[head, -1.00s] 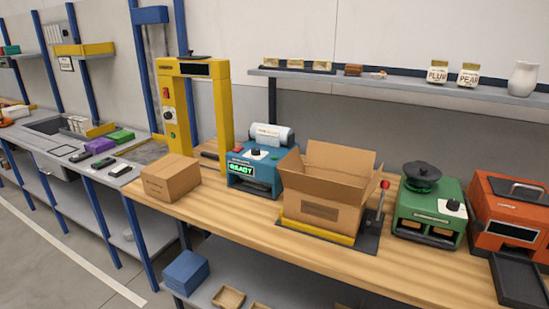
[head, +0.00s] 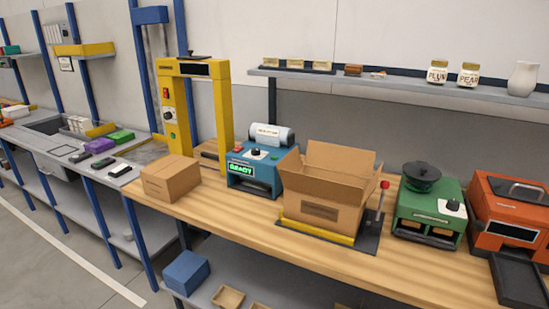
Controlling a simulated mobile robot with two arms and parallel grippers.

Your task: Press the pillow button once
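A blue machine (head: 253,179) with a white roll (head: 272,134) on top stands on the wooden bench, right of the yellow frame. Its front has a lit green display (head: 240,169); the text looks like "READY" but is blurred. On its top panel are a small red button (head: 238,149) and a dark knob (head: 255,152). I cannot read which control is labelled pillow. Neither of my grippers is in view.
A closed carton (head: 170,180) sits left of the blue machine. An open carton (head: 322,203) on a yellow-edged base, with a red-knobbed lever (head: 384,185), stands close on its right. A green machine (head: 430,212) and an orange machine (head: 510,215) are farther right.

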